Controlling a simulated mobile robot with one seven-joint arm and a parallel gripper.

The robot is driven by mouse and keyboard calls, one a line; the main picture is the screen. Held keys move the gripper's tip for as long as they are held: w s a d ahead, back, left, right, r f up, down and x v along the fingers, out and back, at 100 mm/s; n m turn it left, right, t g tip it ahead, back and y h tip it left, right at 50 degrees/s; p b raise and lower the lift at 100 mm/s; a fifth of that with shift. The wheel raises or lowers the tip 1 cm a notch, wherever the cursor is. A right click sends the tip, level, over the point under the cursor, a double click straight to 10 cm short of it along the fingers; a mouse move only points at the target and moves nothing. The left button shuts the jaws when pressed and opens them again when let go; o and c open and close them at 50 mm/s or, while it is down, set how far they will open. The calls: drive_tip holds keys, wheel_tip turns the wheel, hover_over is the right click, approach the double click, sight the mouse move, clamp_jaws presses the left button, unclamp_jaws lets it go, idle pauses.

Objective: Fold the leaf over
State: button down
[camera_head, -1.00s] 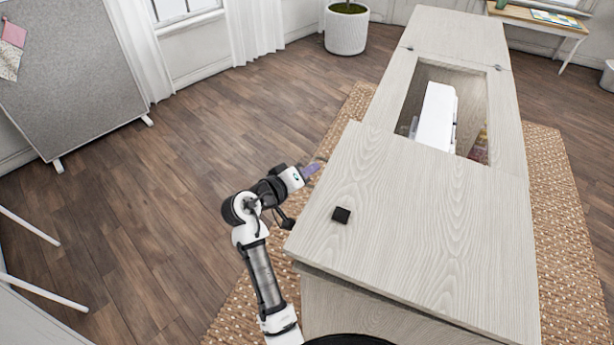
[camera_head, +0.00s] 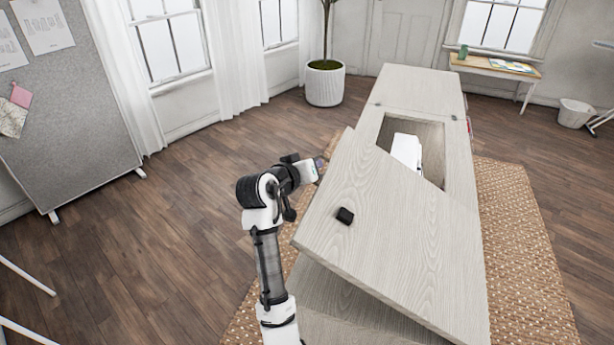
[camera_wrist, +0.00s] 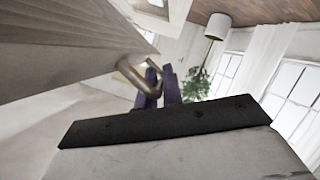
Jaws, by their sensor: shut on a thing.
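The leaf (camera_head: 400,225) is a pale wood-grain panel on the near part of the sewing cabinet. It is tilted, with its left side raised off the cabinet and a gap below its front edge. My gripper (camera_head: 321,163) is at the leaf's left edge. In the wrist view, the purple fingers of my gripper (camera_wrist: 165,92) are shut on a bent brass pull (camera_wrist: 138,76) at the edge of the leaf (camera_wrist: 60,45). The exact contact is partly hidden. A small black block (camera_head: 345,215) shows on the leaf's top.
The cabinet top (camera_head: 425,90) has an opening with a white sewing machine (camera_head: 407,150) inside; the leaf partly covers it. A woven rug (camera_head: 520,240) lies under the cabinet. A potted plant (camera_head: 325,85) stands behind. The wood floor to the left is clear up to the grey board (camera_head: 75,110).

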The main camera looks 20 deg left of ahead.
drive_tip(key=shift+d+r+p, duration=0.2)
drive_tip(key=shift+d+r, duration=0.1)
drive_tip(key=shift+r, duration=0.25)
drive_tip(key=shift+d+r+p, duration=0.15)
drive_tip(key=shift+d+r, duration=0.15)
drive_tip(key=shift+r, duration=0.25)
drive_tip(key=c, duration=1.5)
unclamp_jaws()
drive_tip(key=shift+c, duration=0.2)
drive_tip(key=b+v, duration=0.3)
drive_tip(key=v, duration=1.1)
drive_tip(key=shift+b, duration=0.4)
drive_tip(key=shift+w+f, duration=0.1)
